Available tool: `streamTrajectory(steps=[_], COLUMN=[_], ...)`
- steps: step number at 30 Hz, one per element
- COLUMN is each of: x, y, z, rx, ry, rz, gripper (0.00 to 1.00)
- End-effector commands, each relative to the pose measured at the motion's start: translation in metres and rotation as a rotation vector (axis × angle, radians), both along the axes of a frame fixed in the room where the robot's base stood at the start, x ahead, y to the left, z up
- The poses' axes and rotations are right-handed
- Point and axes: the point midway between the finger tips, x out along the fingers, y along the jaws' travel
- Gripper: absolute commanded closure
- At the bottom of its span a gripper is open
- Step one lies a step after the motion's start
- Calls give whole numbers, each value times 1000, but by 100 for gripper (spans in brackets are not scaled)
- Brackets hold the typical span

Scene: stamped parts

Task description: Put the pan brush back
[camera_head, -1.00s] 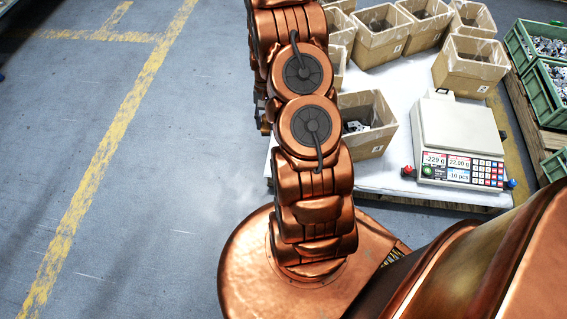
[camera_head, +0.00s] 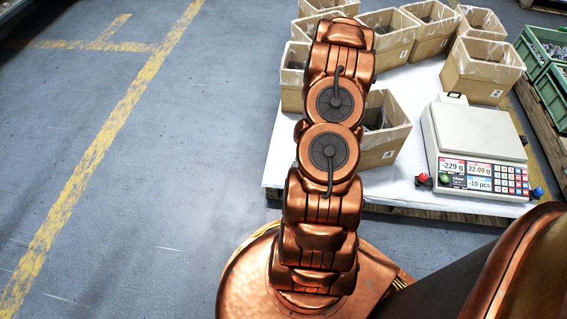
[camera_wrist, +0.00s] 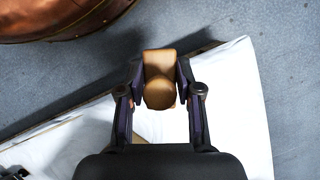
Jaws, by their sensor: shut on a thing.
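My gripper (camera_wrist: 160,85) shows in the wrist view with its two dark fingers closed on the sides of a tan, wood-coloured piece, which I take to be the pan brush (camera_wrist: 159,62). The piece has a squared far end and a rounded near part; no bristles can be seen. It is held over the white-covered pallet top (camera_wrist: 235,95), near its edge. Its height above the cover is hard to tell. In the head view my arm hides the gripper and the brush. The counting scale (camera_head: 475,132) stands on the pallet, its platform bare, showing -229 g.
Several open cardboard boxes with plastic liners stand behind the scale, one box (camera_head: 385,140) just right of my arm. Green crates (camera_head: 545,70) of metal parts are at the far right. Bare white cover (camera_head: 418,88) lies between boxes and scale. The left floor is clear.

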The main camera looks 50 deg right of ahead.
Motion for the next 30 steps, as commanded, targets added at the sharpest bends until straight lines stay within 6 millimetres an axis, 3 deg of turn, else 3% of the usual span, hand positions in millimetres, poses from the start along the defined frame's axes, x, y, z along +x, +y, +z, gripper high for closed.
streamTrajectory(steps=[6, 18, 24, 30], x=[41, 104, 124, 130], y=[-16, -39, -47, -48], z=[-7, -14, -13, -13], rx=[-4, 1, 1, 2], ry=[-2, 1, 0, 1], rz=[5, 4, 2, 2], gripper=[93, 93, 93, 93])
